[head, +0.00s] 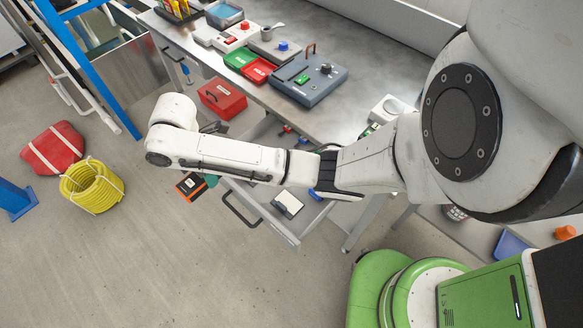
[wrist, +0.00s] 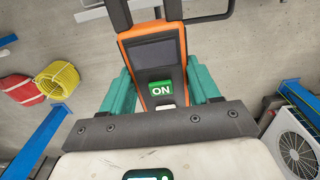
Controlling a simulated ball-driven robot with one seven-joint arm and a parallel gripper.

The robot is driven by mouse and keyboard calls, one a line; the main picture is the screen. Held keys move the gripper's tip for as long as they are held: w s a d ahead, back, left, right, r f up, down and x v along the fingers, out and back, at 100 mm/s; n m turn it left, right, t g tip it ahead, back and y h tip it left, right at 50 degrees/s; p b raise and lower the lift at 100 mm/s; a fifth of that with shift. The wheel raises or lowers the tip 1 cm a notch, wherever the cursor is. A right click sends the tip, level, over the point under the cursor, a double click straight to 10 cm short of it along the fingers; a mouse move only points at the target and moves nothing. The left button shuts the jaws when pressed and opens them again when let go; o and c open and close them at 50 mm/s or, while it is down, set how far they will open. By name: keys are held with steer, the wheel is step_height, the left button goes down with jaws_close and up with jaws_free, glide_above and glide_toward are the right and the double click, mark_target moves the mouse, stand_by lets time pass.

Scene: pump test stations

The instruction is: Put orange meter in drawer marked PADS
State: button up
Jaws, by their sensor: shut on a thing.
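The orange meter (head: 190,186) hangs at the end of my arm, left of the open drawer. In the wrist view the orange meter (wrist: 154,52) shows a dark screen and a green ON label. My gripper (wrist: 160,90) is shut on it, with a teal finger against each side. An open drawer (head: 262,218) with a dark bar handle sticks out under the workbench. It holds a black-and-white device (head: 288,204) and a blue item (head: 315,193). My arm hides part of the drawer. I cannot read a PADS mark on it.
The grey workbench (head: 350,95) carries a blue-grey pump box (head: 315,85) and red and green trays. A red case (head: 222,99) sits by the bench's left side. A yellow hose coil (head: 92,186) and a red bag (head: 52,148) lie on the floor.

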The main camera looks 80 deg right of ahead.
steer(key=s+d+f+n, duration=0.1)
steer(key=s+d+n, duration=0.9)
steer(key=s+d, duration=0.15)
steer(key=s+f+n, duration=0.4)
steer(key=s+n, duration=0.3)
steer(key=s, duration=0.6)
steer(key=shift+n, duration=0.3)
steer(key=w+d+f, duration=0.9)
steer(key=shift+w+f+p, duration=0.15)
steer(key=shift+p, duration=0.25)
steer(key=shift+w+d+f+b, duration=0.1)
steer(key=shift+f+b, duration=0.1)
steer(key=shift+f, duration=0.7)
steer(key=shift+w+d+f+b, duration=0.1)
steer(key=shift+f+b, duration=0.1)
steer(key=shift+f, duration=0.65)
steer(key=shift+f, duration=0.1)
steer(key=o, duration=1.2)
